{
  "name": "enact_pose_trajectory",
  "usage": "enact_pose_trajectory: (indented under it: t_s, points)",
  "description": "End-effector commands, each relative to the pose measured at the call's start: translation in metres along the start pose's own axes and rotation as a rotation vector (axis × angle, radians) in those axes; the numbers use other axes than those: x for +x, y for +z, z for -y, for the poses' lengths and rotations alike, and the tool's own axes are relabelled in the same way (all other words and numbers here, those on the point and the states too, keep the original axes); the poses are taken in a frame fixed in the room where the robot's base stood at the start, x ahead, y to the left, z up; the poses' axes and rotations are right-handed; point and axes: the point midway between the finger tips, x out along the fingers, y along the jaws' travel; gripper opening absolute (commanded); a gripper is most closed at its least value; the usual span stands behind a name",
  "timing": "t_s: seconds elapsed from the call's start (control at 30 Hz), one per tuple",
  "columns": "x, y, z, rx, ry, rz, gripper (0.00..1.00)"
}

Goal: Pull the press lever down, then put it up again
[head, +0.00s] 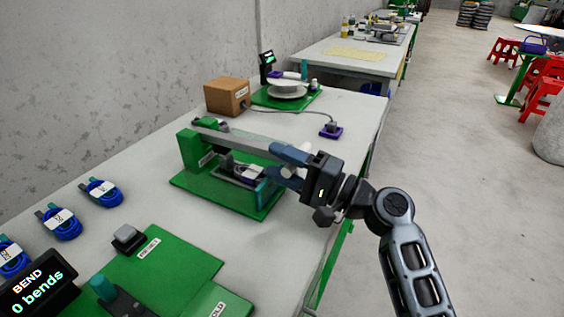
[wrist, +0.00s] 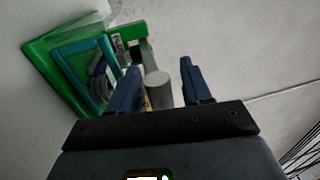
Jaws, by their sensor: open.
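The press (head: 222,198) has a green base plate and a green post on the table. Its lever (head: 235,138) is a long grey bar running from the post at the left toward my gripper, above the base plate. My gripper (head: 273,162) is open at the lever's right end. In the wrist view, the lever's rounded grey end (wrist: 158,92) shows between the two blue fingers of my gripper (wrist: 158,78), closer to the left finger, with a clear gap to the right one. The green and teal press frame (wrist: 65,60) shows beyond.
A cardboard box (head: 227,96) and a green stand with white discs (head: 288,90) are behind the press. A purple block with a cable (head: 331,131) lies at the right. Blue cable coils (head: 103,191) and a "0 bends" display (head: 38,292) are at the front left.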

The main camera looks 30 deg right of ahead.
Motion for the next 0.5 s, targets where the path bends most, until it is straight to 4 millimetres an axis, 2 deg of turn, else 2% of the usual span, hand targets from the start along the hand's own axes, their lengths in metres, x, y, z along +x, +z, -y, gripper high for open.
enact_pose_trajectory:
  t_s: [0.17,0.5]
  points:
    - [0.0,0.0,0.0,0.0,0.0,0.0,0.48]
    - [-0.0002,-0.0001,0.0001,-0.001,0.0,0.0,0.16]
